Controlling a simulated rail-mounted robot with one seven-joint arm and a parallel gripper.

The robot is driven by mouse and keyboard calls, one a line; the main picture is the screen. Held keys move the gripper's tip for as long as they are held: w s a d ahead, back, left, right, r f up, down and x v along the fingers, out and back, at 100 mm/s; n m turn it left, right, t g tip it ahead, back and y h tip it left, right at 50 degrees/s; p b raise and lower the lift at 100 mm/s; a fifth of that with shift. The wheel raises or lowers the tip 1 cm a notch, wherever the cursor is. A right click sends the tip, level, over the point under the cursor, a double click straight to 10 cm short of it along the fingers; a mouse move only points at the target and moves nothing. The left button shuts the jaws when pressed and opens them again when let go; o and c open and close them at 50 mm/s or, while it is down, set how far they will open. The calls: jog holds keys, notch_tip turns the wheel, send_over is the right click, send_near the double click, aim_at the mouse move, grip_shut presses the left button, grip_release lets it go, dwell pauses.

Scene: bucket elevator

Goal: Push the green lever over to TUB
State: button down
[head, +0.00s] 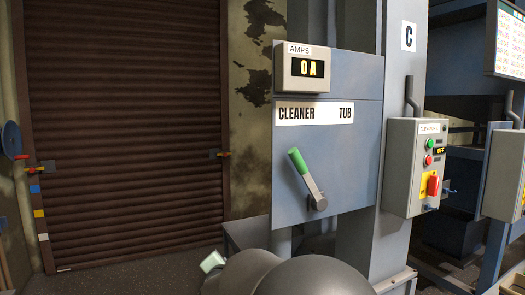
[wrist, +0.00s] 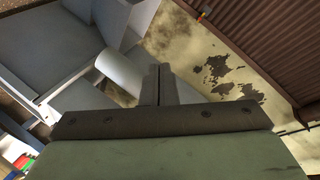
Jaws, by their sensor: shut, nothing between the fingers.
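The green lever (head: 305,176) is on the front of a blue-grey panel (head: 327,235). It leans up and to the left from its pivot, toward the word CLEANER on the label (head: 314,112). The word TUB is at the right end of that label. My gripper (wrist: 159,84) is shut and empty in the wrist view, its two fingers together. In the head view, a pale green part of it shows low, left of and below the lever, clear of it. Its fingertips cannot be made out there. The lever is not recognisable in the wrist view.
A grey switch box (head: 402,185) with buttons and a red switch is right of the panel, on a column. A brown roller shutter (head: 125,130) stands at the left. The space before the lever looks clear.

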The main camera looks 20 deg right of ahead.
aim_at(288, 152)
jog(key=w+d+r+m+h+p, duration=0.1)
jog(key=d+r+m+h+p, duration=0.2)
jog(key=r, duration=0.4)
jog(key=w+d+r+m+h+p, duration=0.1)
jog(key=w+r+m+h+p, duration=0.15)
jog(key=r+m+h, duration=0.4)
jog(key=s+r+m+g+h+p, duration=0.5)
jog(key=r+m+g+h+p, duration=0.1)
jog(key=r+m+g+h, duration=0.1)
notch_tip(288, 152, up, 3)
jog(key=shift+s+d+f+m+g+h, duration=0.2)
jog(key=shift+s+m+g+h, duration=0.25)
jog(key=shift+m, duration=0.6)
jog(key=p+x, duration=0.4)
jog(key=x, duration=0.8)
jog(key=shift+w+d+r+p, duration=0.15)
jog(key=shift+d+p, duration=0.15)
jog(key=shift+w+d+r, duration=0.15)
jog(key=shift+w+d, duration=0.05)
jog(key=shift+d, duration=0.45)
jog(key=shift+r, duration=0.1)
